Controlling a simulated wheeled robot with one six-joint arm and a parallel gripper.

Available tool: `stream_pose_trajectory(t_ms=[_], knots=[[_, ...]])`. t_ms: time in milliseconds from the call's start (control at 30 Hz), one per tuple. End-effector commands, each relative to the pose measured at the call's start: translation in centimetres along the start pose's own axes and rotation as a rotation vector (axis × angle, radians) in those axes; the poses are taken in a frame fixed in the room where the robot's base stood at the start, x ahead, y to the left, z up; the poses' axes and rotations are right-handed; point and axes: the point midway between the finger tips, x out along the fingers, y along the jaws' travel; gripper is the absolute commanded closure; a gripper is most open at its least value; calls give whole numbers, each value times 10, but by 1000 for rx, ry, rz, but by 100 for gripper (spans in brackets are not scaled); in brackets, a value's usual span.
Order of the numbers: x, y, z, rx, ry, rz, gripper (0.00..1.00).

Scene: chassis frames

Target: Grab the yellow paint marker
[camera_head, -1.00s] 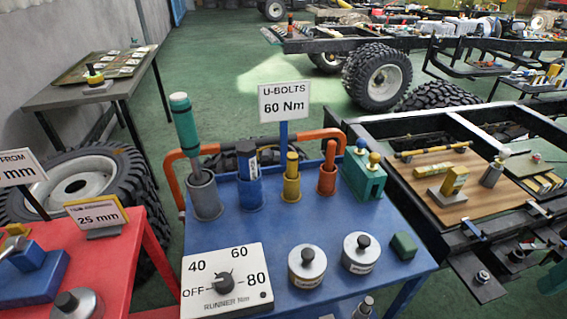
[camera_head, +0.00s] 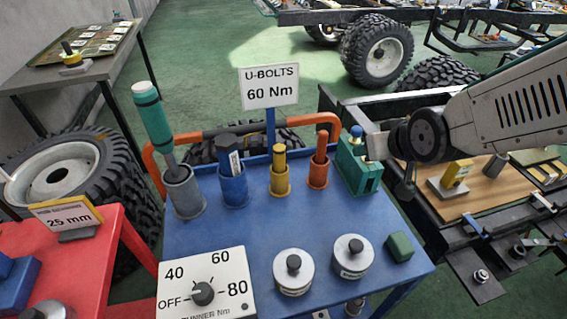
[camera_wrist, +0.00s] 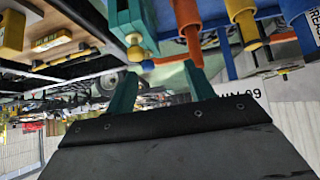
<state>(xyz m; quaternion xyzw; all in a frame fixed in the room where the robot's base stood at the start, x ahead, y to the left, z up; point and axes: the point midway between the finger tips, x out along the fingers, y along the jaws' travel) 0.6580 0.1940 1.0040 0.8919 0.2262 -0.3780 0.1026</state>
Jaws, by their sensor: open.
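The yellow paint marker (camera_head: 279,157) stands upright in a yellow cup (camera_head: 280,184) on the blue bench, between the blue cup and the orange cup. In the wrist view, the yellow marker (camera_wrist: 243,18) shows at the top, right of the orange one. My gripper (camera_wrist: 161,78) shows there as two teal fingers, apart with nothing between them. The marker is beyond the fingers and to their right. In the head view, my arm reaches in from the right, its end by the teal holder; I cannot make out the fingers there.
The orange marker (camera_head: 321,146) and teal holder (camera_head: 365,178) stand to the marker's right. A blue cup (camera_head: 233,187) and a grey cup (camera_head: 184,193) with a tall teal-handled tool are to its left. The U-BOLTS sign (camera_head: 269,87) rises behind. Two lidded tins stand in front.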

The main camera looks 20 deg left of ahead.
Motion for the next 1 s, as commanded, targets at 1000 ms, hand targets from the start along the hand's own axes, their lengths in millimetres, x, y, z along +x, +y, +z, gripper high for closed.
stream_pose_trajectory(t_ms=[1000], knots=[[151,-180,-7,-165,409,-264,46]])
